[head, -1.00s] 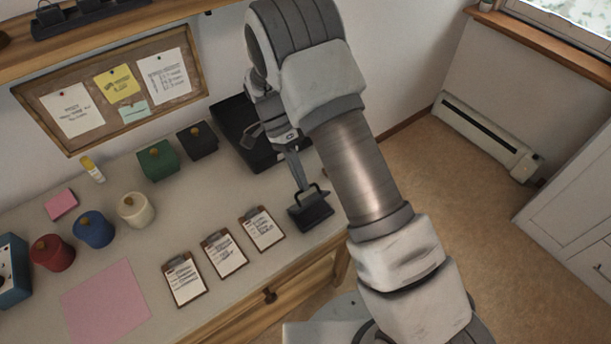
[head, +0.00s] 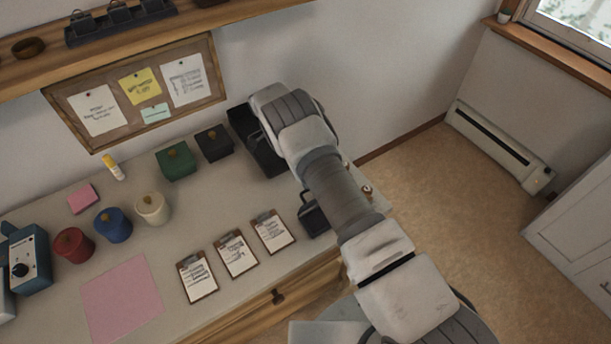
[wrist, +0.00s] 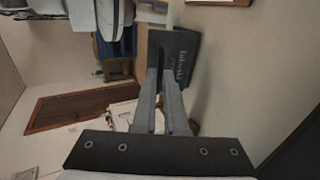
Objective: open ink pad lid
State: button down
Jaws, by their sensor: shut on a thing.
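The dark ink pad (head: 315,220) sits near the right front corner of the table, partly hidden by my arm. A loop handle shows on its lid in the earlier head view. In the wrist view a dark block with pale lettering (wrist: 180,62), which looks like the ink pad, is at the fingertips. My gripper (wrist: 160,74) is shut with its fingers close together at the block's left part. The exact contact on the lid is unclear. In the head view my arm hides the gripper.
Several clipboards (head: 236,254) lie left of the pad. A black tray (head: 243,122) and lidded black (head: 214,147) and green (head: 176,166) boxes stand behind. Red, blue and white jars (head: 152,208) and a pink sheet (head: 120,297) are further left.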

dwell(0.4)
jog(key=c, duration=1)
grip_release()
jog(key=shift+f, duration=0.1)
jog(key=shift+o, duration=0.2)
jog(key=s+d+r+p, duration=0.2)
jog(key=d+r+p, duration=0.1)
jog(key=d+r, duration=0.8)
jog(key=shift+d, duration=0.2)
jog(key=shift+s, duration=0.1)
